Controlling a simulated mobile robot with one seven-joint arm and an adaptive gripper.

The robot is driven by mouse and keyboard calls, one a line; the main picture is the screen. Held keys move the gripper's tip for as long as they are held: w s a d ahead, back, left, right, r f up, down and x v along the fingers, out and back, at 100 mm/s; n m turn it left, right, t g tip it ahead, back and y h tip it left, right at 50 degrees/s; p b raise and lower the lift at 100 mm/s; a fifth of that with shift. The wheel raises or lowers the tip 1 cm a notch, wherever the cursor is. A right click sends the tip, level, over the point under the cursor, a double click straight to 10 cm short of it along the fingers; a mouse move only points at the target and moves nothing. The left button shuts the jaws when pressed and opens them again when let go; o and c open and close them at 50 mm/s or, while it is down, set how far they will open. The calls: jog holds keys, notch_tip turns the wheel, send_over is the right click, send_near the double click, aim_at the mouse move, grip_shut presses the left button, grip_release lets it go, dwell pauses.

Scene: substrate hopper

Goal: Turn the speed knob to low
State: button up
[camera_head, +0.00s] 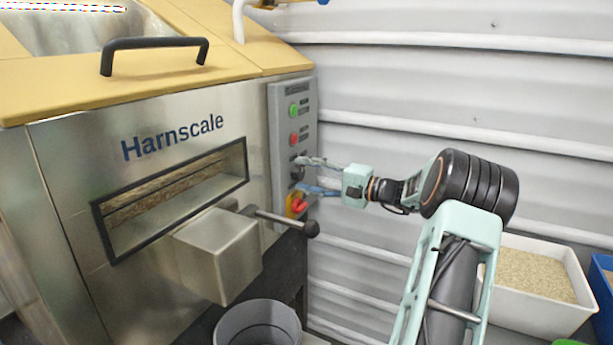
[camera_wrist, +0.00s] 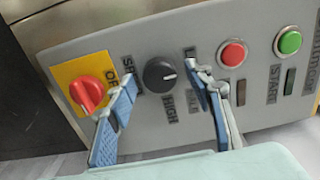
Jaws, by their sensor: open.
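The speed knob (camera_wrist: 160,75) is a round black dial on the grey control panel (camera_wrist: 205,125), with a pale pointer mark on its right side in the wrist view. Printed labels surround it, partly hidden by my fingers. My gripper (camera_wrist: 166,88) is open, with one blue-padded finger on each side of the knob and visible gaps to it. In the head view, my gripper (camera_head: 308,176) is at the panel (camera_head: 279,135) from the right, and its fingers are close to the knob (camera_head: 297,173), which is small and partly covered there.
A red rotary switch (camera_wrist: 88,93) on a yellow plate is left of the left finger. A red button (camera_wrist: 232,54) and green button (camera_wrist: 288,42) are on the right. A grey bucket (camera_head: 257,312) stands below.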

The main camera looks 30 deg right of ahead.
jog(key=v, duration=1.2)
dwell(0.3)
